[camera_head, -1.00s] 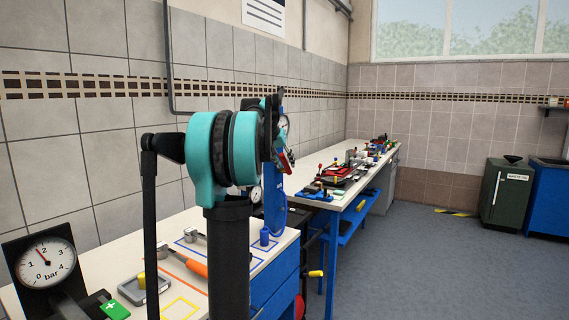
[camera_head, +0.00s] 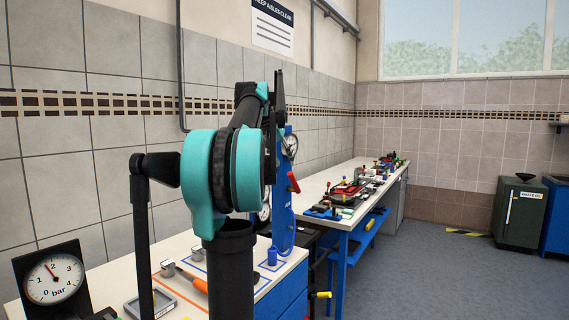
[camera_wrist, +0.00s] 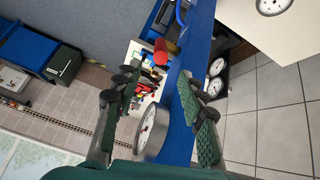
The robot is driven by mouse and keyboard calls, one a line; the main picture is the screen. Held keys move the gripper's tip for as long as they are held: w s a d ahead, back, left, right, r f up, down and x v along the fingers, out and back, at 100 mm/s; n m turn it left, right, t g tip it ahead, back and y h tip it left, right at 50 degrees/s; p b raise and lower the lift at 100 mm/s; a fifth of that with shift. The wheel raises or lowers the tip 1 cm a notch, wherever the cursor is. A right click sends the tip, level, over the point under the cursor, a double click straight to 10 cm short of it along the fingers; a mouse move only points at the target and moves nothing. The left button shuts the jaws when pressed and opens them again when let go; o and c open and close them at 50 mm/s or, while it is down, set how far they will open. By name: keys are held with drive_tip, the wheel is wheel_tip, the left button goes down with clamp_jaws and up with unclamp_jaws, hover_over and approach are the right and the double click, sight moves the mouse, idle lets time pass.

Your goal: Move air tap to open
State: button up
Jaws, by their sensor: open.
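A tall blue panel (camera_head: 283,215) stands at the far end of the near bench, with a red handle (camera_head: 293,182) on its side and a round gauge (camera_head: 291,145) near its top. I cannot tell for sure which part is the air tap. In the wrist view the red handle (camera_wrist: 160,50) shows beyond the fingertips, and the blue panel (camera_wrist: 181,135) runs between the fingers. My gripper (camera_wrist: 158,78) is open and empty, with green-padded fingers apart on either side of the panel. In the head view my arm hides part of the panel.
The near bench holds a bar gauge (camera_head: 52,279), a grey tray (camera_head: 160,300) and an orange-handled tool (camera_head: 200,285). A yellow-tipped lever (camera_head: 320,295) sticks out beside the bench. A farther bench (camera_head: 345,180) carries several small fixtures.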

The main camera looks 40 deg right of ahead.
drive_tip(key=shift+f+n, duration=0.2)
drive_tip(key=shift+n, duration=0.1)
drive_tip(key=c, duration=0.4)
drive_tip(key=f+n, duration=0.1)
drive_tip(key=n, duration=0.1)
drive_tip(key=w+a+f+n+h, duration=0.1)
drive_tip(key=n, duration=0.1)
drive_tip(key=f+n, duration=0.2)
drive_tip(key=shift+w+a+n+g+h, duration=0.2)
drive_tip(key=shift+a+n+g+h, duration=0.1)
drive_tip(key=shift+g+h, duration=0.1)
clamp_jaws()
drive_tip(key=a+f+n+h, duration=0.3)
drive_tip(key=a+n+h, duration=0.15)
drive_tip(key=n, duration=0.65)
drive_tip(key=a+f+n+h, duration=0.3)
drive_tip(key=a+f+n, duration=0.15)
drive_tip(key=n, duration=0.65)
drive_tip(key=d+r, duration=0.1)
drive_tip(key=d, duration=1.1)
drive_tip(key=shift+w+d+r, duration=0.15)
drive_tip(key=shift+d+r, duration=0.1)
drive_tip(key=shift+d, duration=0.1)
